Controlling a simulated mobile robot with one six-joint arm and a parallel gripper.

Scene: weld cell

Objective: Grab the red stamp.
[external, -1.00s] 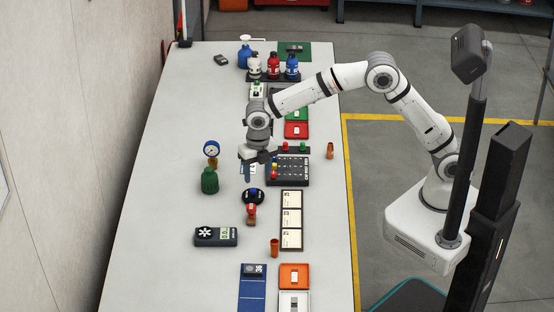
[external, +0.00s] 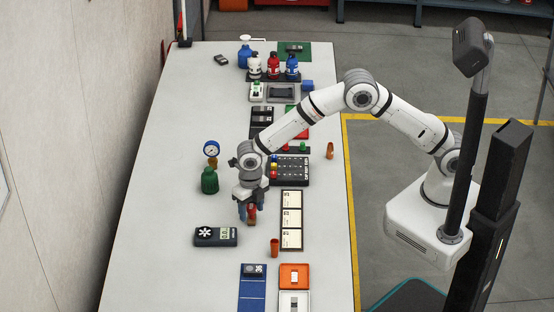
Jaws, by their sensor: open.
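The red stamp (external: 251,216) appears to be the small red piece standing on the table between the gauge and the row of white cards. My gripper (external: 251,211) is open and low over it, pointing down. One finger shows on the left of the red piece and one on the right. Its upper part is hidden by my gripper, and I cannot tell whether the fingers touch it. The round dark holder with a blue knob just behind it is now hidden by my gripper and wrist.
A green bottle (external: 209,180) and a pressure gauge (external: 211,149) stand to the left. A dark meter (external: 216,236) lies at the front left. The far left tabletop is clear.

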